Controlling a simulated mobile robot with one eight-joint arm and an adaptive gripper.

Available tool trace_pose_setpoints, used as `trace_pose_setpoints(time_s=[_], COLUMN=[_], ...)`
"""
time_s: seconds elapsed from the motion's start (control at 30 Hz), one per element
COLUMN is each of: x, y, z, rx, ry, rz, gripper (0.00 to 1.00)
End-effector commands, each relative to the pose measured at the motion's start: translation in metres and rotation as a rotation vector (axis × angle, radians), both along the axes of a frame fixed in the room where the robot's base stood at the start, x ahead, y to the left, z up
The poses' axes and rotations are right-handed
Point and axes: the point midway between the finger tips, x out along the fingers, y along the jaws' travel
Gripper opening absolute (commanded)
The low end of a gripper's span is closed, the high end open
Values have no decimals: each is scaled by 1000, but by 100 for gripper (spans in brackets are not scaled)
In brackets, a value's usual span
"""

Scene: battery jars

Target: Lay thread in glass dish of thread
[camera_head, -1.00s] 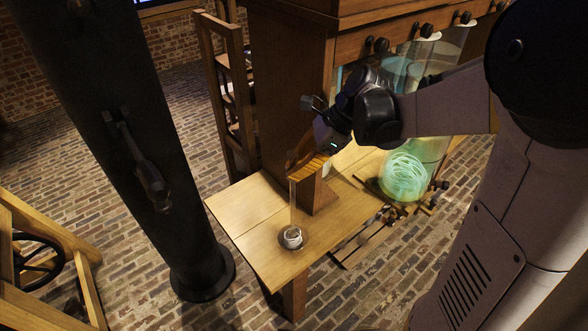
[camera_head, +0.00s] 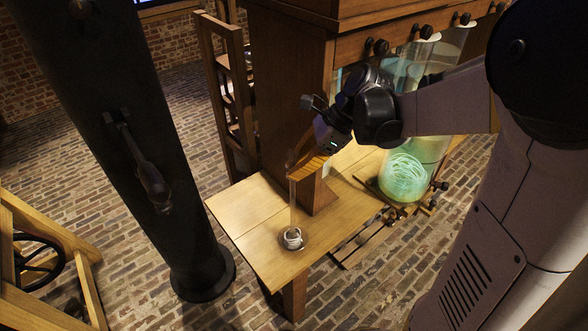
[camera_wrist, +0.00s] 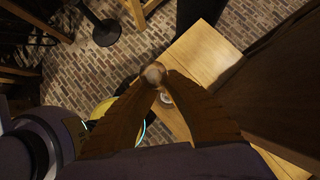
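My gripper (camera_head: 291,172) has amber-brown fingers and is above the near end of the wooden table. In the wrist view my gripper's fingertips (camera_wrist: 155,78) come together on a small pale round end. A thin pale, see-through strand, which looks like the thread (camera_head: 293,205), hangs straight down from the fingertips. Its lower end meets a whitish coil in the small glass dish (camera_head: 305,245) on the table. The dish shows only partly in the wrist view (camera_wrist: 167,99), behind the fingers. I cannot tell how much of the strand lies inside the dish.
The wooden table (camera_head: 240,205) is otherwise mostly bare around the dish. A wooden cabinet (camera_head: 285,95) rises behind it. A large glass jar (camera_head: 405,175) with glowing green coils stands to the right. A dark column (camera_head: 150,150) is at the left.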

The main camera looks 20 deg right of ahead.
Motion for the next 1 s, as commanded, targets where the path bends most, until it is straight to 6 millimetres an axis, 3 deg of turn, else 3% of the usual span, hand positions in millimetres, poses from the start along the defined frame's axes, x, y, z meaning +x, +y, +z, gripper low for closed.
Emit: trace_pose_setpoints(time_s=[0.6,1.0], x=[0,0], y=[0,0], z=[71,74], rx=[0,0], ry=[0,0], rz=[0,0], gripper=[0,0])
